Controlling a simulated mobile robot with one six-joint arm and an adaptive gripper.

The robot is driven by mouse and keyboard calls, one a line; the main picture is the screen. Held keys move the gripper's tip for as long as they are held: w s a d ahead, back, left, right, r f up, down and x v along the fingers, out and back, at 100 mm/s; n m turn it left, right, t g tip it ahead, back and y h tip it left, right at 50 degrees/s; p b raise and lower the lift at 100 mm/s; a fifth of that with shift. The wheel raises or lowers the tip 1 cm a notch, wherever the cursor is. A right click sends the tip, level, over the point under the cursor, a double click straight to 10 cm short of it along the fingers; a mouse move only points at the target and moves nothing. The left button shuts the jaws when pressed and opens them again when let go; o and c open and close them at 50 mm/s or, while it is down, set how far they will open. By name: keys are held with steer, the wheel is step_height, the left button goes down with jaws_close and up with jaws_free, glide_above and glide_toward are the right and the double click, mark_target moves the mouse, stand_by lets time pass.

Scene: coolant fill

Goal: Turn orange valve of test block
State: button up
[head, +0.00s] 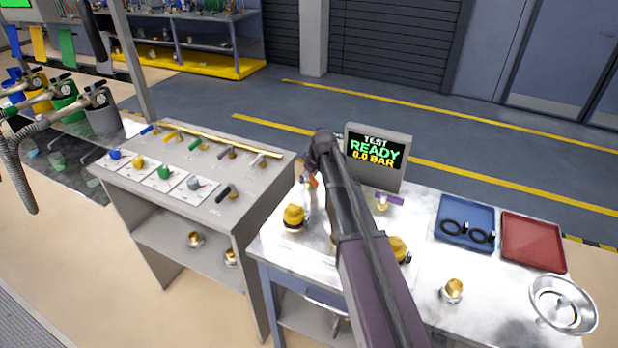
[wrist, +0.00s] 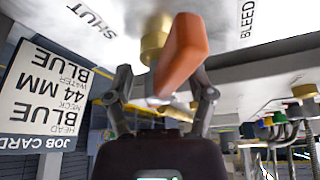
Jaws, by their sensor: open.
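The orange valve handle (wrist: 182,55) fills the upper middle of the wrist view, on a brass stem (wrist: 154,42) in a pale surface marked SHUT and BLEED. My gripper (wrist: 163,96) is open, one finger to each side of the handle's lower end. I cannot tell whether either finger touches it. In the head view only a small orange bit (head: 314,181) shows beside my arm, which hides much of the test block. The test display (head: 377,152) behind reads READY, 0.0 BAR.
A job card (wrist: 42,95) hangs at the left of the wrist view. On the bench are yellow-topped fittings (head: 293,217), a purple-handled valve (head: 389,199), a blue tray (head: 464,242) with black rings, a red tray (head: 533,242) and a metal bowl (head: 562,322). A grey valve stand (head: 245,205) adjoins at left.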

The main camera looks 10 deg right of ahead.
jaws_close()
steer(key=shift+m, duration=0.4)
steer(key=m+h, duration=0.1)
steer(key=m, duration=0.3)
steer(key=shift+h, duration=0.3)
steer(key=m+h, duration=0.2)
steer(key=m, duration=0.2)
steer(key=shift+d+m, duration=0.15)
steer(key=shift+m, duration=0.25)
